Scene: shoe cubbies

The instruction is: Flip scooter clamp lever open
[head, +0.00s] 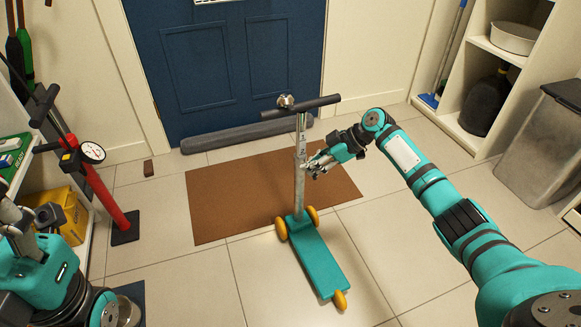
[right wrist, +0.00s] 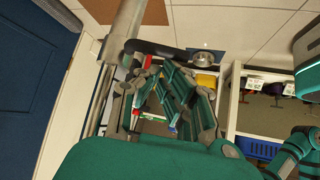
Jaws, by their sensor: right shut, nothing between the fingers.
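The scooter stands upright on its teal deck (head: 318,257) with orange wheels, and a dark handlebar (head: 322,102) tops its grey column (head: 299,190). A small collar-like clamp (head: 301,154) sits midway up the column; its lever is too small to make out in the head view. My right gripper (head: 312,168) is shut and empty, close beside the column on its right, at clamp height. In the right wrist view, the column (right wrist: 126,24) runs down the left side, and a dark bar (right wrist: 160,49) crosses beyond the fingers. Contact is unclear. My left arm shows at lower left; its jaws are unclear.
A brown mat (head: 226,203) lies under the scooter before the blue door (head: 240,60). A red pump with a gauge (head: 92,152) stands at left beside a shelf. Cubbies (head: 483,45) and a grey bin (head: 545,140) line the right. Floor around the deck is clear.

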